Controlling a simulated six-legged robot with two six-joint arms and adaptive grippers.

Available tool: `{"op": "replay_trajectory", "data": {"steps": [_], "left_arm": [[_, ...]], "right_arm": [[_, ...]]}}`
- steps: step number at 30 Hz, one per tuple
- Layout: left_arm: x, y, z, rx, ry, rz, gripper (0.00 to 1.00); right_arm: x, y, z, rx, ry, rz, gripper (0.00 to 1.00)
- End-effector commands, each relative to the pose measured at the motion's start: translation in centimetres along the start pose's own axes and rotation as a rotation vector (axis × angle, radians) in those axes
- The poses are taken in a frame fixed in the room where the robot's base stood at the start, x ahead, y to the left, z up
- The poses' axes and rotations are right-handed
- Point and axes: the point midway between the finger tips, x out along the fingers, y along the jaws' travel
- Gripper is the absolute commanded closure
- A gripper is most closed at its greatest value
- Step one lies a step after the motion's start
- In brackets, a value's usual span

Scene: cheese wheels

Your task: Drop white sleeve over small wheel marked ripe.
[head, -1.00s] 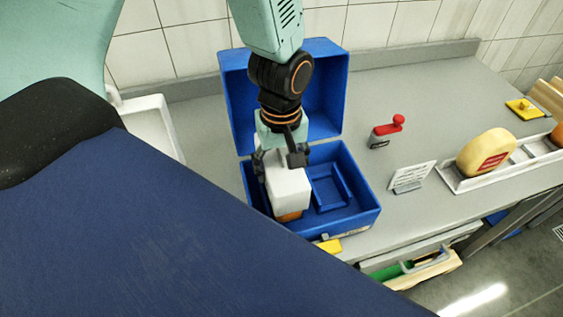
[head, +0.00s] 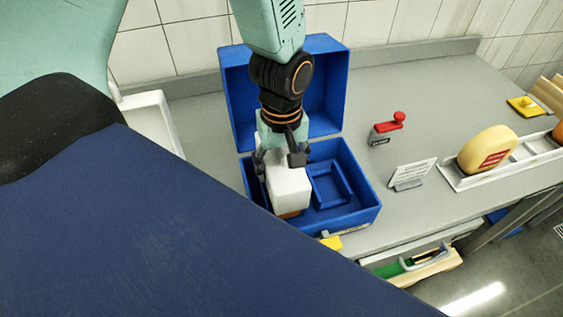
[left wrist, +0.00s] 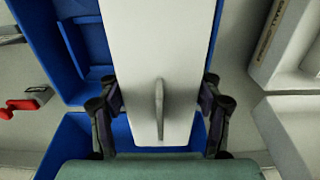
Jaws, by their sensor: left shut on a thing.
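The white sleeve (head: 290,190) is a pale block-like cover, upright in the left part of the open blue box (head: 358,218). My left gripper (head: 279,162) is shut on the sleeve's top. In the left wrist view the sleeve (left wrist: 155,60) fills the middle, with its thin upright fin (left wrist: 159,110) between the fingers of the left gripper (left wrist: 160,112). My right gripper is not in view.
The box's raised lid (head: 328,90) stands behind my arm. An empty square compartment (head: 331,186) lies right of the sleeve. A red-handled stamp (head: 388,128), a card (head: 412,172) and a yellow wheel (head: 487,150) in a white tray (head: 462,183) stand further right.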

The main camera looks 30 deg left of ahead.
Motion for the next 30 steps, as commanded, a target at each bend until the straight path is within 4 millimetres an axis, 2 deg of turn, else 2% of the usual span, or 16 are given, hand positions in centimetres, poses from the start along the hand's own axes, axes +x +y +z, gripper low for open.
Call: {"op": "replay_trajectory", "data": {"steps": [6, 7, 16, 26, 30], "left_arm": [[0.3, 0.0, 0.0, 0.0, 0.0, 0.0, 0.6], [0.3, 0.0, 0.0, 0.0, 0.0, 0.0, 0.33], [0.3, 0.0, 0.0, 0.0, 0.0, 0.0, 0.08], [0.2, 0.0, 0.0, 0.0, 0.001, 0.001, 0.08], [-0.9, 0.1, -0.1, 0.0, 0.003, 0.003, 0.08]], "right_arm": [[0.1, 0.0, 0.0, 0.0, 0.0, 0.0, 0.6], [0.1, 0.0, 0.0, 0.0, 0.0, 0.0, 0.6], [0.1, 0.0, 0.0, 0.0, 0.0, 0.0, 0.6], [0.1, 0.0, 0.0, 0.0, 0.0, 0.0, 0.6], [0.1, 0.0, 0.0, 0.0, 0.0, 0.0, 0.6]]}}
